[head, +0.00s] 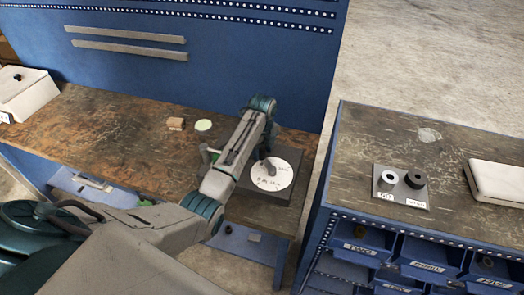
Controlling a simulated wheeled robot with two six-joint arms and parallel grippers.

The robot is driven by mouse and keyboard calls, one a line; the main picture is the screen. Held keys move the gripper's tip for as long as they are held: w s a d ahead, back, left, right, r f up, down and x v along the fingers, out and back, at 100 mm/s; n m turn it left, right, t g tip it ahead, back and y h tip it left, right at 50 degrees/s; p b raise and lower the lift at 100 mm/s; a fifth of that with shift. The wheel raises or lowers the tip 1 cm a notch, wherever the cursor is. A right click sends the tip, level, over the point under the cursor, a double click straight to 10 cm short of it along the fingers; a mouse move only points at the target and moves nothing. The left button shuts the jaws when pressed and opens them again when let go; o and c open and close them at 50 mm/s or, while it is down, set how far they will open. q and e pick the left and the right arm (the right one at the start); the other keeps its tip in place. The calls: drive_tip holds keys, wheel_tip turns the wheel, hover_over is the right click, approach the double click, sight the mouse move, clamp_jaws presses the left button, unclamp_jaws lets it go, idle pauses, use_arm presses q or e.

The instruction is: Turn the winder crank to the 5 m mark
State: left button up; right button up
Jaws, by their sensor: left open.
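The winder shows as a dark square base with a white round dial (283,178) on the bench. The dial carries small dark marks, too small to read. My left arm reaches across from the lower left and covers the winder's left part. My left gripper (268,165) points down over the dial; its fingers are small and partly hidden by my arm, and it is open. I cannot tell whether it touches the crank, which I cannot make out clearly. My right gripper is not in view.
A wooden block (176,124) and a pale green disc (203,125) lie on the bench (120,130). A white box (28,95) stands far left. The right cabinet holds a dark plate (400,198) with two cylinders, and a pale case (498,180). A blue panel (230,70) rises behind.

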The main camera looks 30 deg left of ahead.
use_arm(q)
drive_tip(key=shift+r, duration=0.1)
wheel_tip(320, 180, up, 5)
drive_tip(key=shift+w+r+b, duration=0.1)
drive_tip(key=shift+b, duration=1.1)
wheel_tip(320, 180, up, 4)
drive_tip(key=p, duration=0.2)
drive_tip(key=shift+p, duration=0.35)
drive_tip(key=shift+r+p, duration=0.75)
drive_tip(key=shift+f, duration=0.1)
